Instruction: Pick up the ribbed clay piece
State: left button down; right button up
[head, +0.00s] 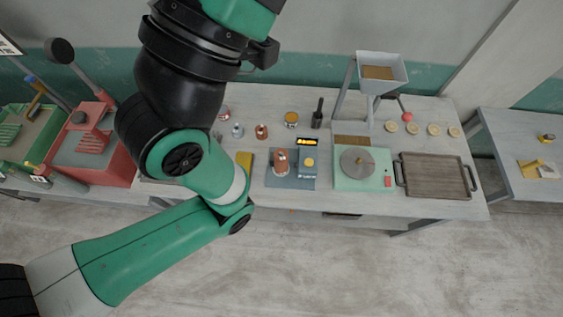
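I cannot surely tell which thing is the ribbed clay piece. A small reddish-brown piece (281,162) stands on a blue-grey mat (277,182) near the middle of the table; its ribs are too small to make out. A red striped patch (94,140) also shows on the red machine (115,165) at the left. One of my arms, green and black, crosses the left half of the head view and hides part of the table. Neither of my grippers shows in this view.
Right of the mat are a pale green board with a grey disc (358,161) and a brown handled tray (436,189). A hopper stand (382,58), dark bottle (318,113) and several small round pieces stand behind. A green tray (28,135) is far left; a side table (510,165) is right.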

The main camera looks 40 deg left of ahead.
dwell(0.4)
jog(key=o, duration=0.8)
